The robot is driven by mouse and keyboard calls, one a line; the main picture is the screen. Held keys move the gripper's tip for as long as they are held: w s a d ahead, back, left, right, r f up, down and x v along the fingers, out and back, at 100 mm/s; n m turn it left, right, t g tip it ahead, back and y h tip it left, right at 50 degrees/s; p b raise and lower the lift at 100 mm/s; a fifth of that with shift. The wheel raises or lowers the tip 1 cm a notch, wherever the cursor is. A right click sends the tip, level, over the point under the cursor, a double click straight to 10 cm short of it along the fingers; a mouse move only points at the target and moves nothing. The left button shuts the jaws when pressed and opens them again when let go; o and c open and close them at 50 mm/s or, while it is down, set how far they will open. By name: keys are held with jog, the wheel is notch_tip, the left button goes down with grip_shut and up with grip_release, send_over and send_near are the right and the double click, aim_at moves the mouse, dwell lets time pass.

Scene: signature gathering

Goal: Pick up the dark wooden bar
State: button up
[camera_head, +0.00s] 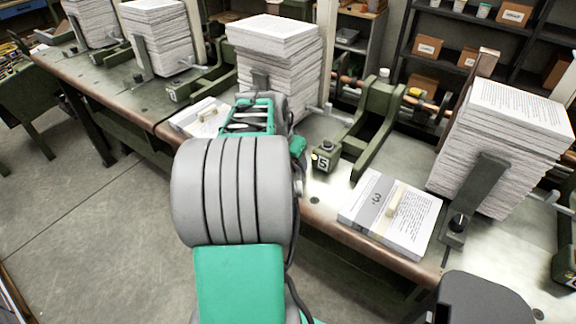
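I cannot single out a dark wooden bar with certainty. A brown wooden piece (488,62) stands upright behind the tall right paper stack. My green and grey arm reaches up the middle and covers part of the bench. The fingers of my gripper do not show; they may be hidden behind the arm.
The long metal-topped bench (325,195) carries several tall paper stacks (280,65) with metal uprights. A green clamp frame (375,125) and a small block marked 5 (326,157) stand right of my arm. Shelves with boxes stand behind. The floor at left (100,220) is clear.

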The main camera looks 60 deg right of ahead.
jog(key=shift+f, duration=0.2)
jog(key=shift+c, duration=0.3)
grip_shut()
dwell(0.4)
